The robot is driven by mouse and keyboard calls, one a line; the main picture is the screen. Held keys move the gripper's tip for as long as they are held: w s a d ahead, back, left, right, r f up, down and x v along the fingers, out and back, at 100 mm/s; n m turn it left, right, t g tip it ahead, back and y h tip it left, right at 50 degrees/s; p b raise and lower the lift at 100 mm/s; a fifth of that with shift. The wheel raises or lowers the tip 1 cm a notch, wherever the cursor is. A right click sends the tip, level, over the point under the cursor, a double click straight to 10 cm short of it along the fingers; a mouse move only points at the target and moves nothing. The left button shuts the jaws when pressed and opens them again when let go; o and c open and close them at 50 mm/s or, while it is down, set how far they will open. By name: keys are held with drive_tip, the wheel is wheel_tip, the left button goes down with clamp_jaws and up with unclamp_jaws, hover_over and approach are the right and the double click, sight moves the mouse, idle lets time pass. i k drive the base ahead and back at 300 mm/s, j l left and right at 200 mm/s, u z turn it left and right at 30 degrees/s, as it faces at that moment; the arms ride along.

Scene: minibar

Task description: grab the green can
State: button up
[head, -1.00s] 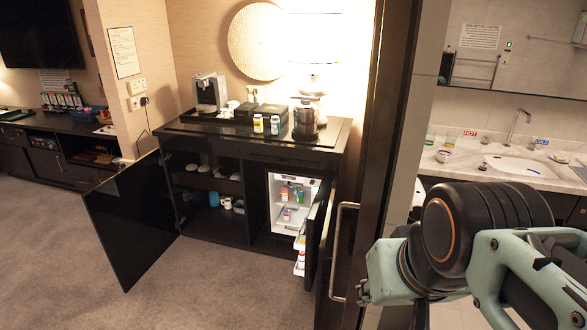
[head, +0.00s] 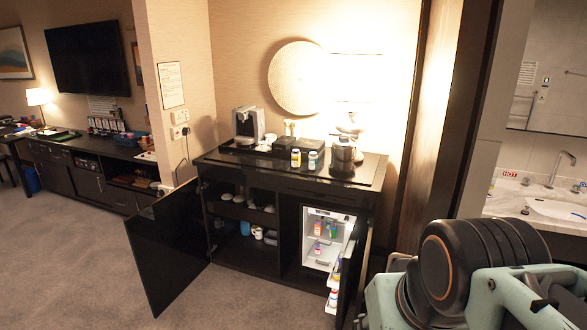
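The open mini fridge (head: 309,273) stands low on the right side of the dark minibar cabinet. Several small coloured containers sit inside it. One on the upper level looks greenish (head: 333,230), but it is too small to tell whether it is the green can. A reddish container (head: 318,228) stands left of it, and another small one (head: 317,248) is lower. My gripper is not in view. Only links of my arm show at the lower right, well in front of the cabinet.
The fridge door (head: 352,275) stands open on the right, with items in its shelves. A dark cabinet door (head: 165,250) swings out at the left. Two small bottles (head: 295,158) (head: 312,160) and a coffee machine (head: 247,124) stand on the counter. Carpet (head: 80,260) is clear at front left.

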sight(333, 226)
drive_tip(key=i+j+u, duration=0.1)
drive_tip(key=j, duration=0.3)
drive_tip(key=i+j+u, duration=0.1)
drive_tip(key=j, duration=0.25)
drive_tip(key=i+j+u, duration=0.25)
drive_tip(key=i+j, duration=0.4)
drive_tip(key=i+j+z, duration=0.15)
drive_tip(key=i, duration=0.35)
drive_tip(key=i+j+z, duration=0.15)
drive_tip(key=i, duration=0.35)
drive_tip(key=i+z, duration=0.3)
drive_tip(key=i, duration=0.25)
drive_tip(key=i+j+z, duration=0.1)
drive_tip(key=i+z, duration=0.2)
drive_tip(key=i, duration=0.25)
